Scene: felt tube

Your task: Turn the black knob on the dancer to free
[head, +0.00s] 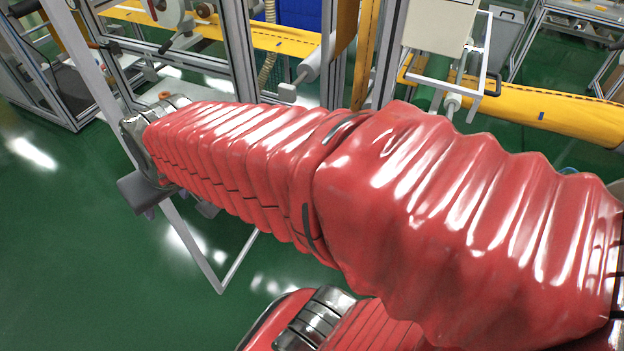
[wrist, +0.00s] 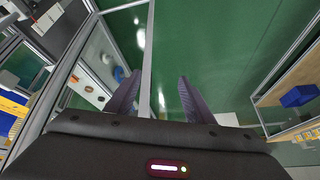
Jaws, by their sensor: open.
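My gripper (wrist: 160,76) is open in the wrist view, with two dark purplish fingers apart and nothing held. A pale bar (wrist: 148,62) runs through the space between the fingers in that view; its depth is hard to tell. In the head view my gripper (head: 143,192) is at the far left end of my red-covered arm, partly hidden by it. I cannot tell which part is the black knob, or identify the dancer.
A pale frame (head: 92,75) slopes down beside my gripper to the green floor (head: 60,240). Machine frames with yellow tubes (head: 560,115) stand behind my arm. A blue bin (wrist: 299,96) lies on a shelf at the right in the wrist view. Open floor is at the left.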

